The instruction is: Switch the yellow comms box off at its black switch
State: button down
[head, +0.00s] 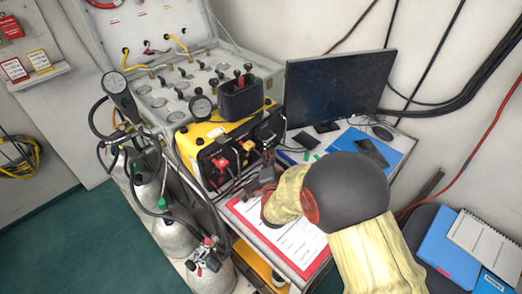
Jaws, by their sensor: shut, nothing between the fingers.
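The yellow comms box (205,130) stands on the desk left of the monitor, its dark front panel (215,163) facing my arm. The panel carries a red part, a yellow part and cables. My gripper (268,157) is shut and empty, close in front of the right part of the panel. I cannot tell whether it touches the panel. The black switch cannot be made out; it is too small or hidden behind my gripper.
A black unit (240,97) sits on top of the box. A monitor (338,88) stands to the right. A red-bordered sheet (290,243) lies below my gripper. Gas cylinders (176,232) with hoses and gauges crowd the left. An open valve panel (165,75) is behind.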

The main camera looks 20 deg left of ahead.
jog(key=shift+w+a+r, duration=0.1)
jog(key=shift+w+a, duration=0.05)
jog(key=shift+a, duration=0.2)
jog(key=shift+w+a+b, duration=0.15)
jog(key=shift+a+b, duration=0.1)
jog(key=shift+b, duration=0.15)
dwell(0.5)
jog(key=shift+d, duration=0.1)
jog(key=shift+s+d+b, duration=0.35)
jog(key=shift+s+d, duration=0.05)
jog(key=shift+d, duration=0.15)
jog(key=shift+s+d+f+b, duration=0.2)
jog(key=shift+s+d, duration=0.2)
jog(key=shift+d, duration=0.3)
jog(key=shift+s+d+f+b, duration=0.1)
jog(key=shift+s+d+b, duration=0.1)
jog(key=shift+s+d, duration=0.4)
jog(key=shift+s+d+f+b, duration=0.1)
jog(key=shift+s+d+b, duration=0.15)
jog(key=shift+d, duration=0.6)
